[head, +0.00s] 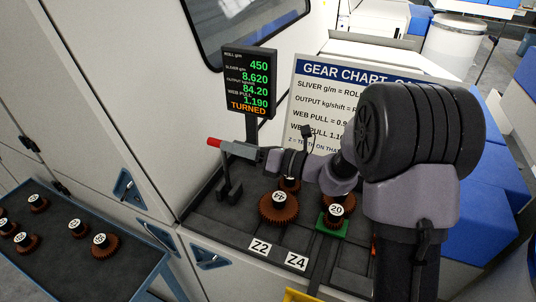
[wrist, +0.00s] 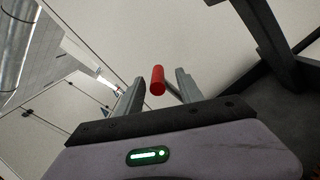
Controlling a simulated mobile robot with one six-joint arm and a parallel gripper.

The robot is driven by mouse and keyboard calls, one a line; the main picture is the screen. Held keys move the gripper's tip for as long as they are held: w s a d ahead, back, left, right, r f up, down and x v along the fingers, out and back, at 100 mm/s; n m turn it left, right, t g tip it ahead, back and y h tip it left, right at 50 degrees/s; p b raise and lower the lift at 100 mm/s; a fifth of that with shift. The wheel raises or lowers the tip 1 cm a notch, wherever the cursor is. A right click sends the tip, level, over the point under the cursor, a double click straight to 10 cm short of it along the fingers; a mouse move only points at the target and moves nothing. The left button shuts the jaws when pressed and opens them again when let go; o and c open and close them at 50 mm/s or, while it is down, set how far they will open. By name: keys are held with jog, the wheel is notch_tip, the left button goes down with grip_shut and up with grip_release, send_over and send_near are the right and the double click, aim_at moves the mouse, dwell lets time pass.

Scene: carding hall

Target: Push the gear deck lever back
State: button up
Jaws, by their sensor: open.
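The lever has a red handle (head: 214,142) and stands at the back left of the dark gear deck (head: 205,222). My gripper (head: 232,149) is at the handle, reaching in from the right. In the wrist view the red handle (wrist: 157,80) shows between the two fingers of my gripper (wrist: 158,88), which are apart. I cannot tell whether either finger touches it. My gripper hides part of the lever in the head view.
Brown gears, one (head: 279,207) large, sit on the deck beneath my arm. A display (head: 249,82) reading "TURNED" and a gear chart sign (head: 318,92) stand behind. A blue-edged tray (head: 55,262) with several gears is at left.

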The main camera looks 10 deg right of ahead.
jog(key=v, duration=1.2)
jog(key=shift+s, duration=0.15)
